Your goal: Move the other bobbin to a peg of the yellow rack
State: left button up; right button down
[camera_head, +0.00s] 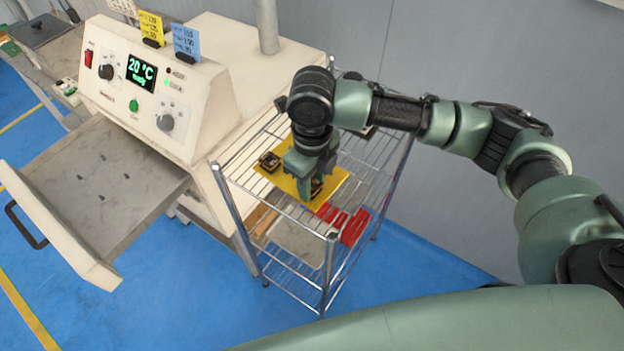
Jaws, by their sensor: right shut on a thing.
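The yellow rack (337,181) lies flat on the top shelf of a wire shelf unit. One dark and copper-coloured bobbin (269,161) is at the rack's left side, apart from my gripper. My right gripper (309,191) points down over the middle of the rack and is shut on a second, similar bobbin (317,186). The gripper hides much of this bobbin, and I cannot tell whether it is on a peg. The rack's pegs are too small or hidden to make out. My left gripper is out of view.
The wire shelf unit (331,240) stands beside a cream machine (150,85) with a display reading 20 °C. The machine's open drawer (92,195) shows several small pegs. Red items (354,227) lie below the top shelf. A grey wall (450,60) is behind.

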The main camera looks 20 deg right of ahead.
jog(key=shift+f, duration=0.4)
jog(key=c, duration=0.9)
grip_release()
jog(key=shift+r+b, duration=0.8)
jog(key=shift+r, duration=3.1)
jog(key=shift+a, duration=0.1)
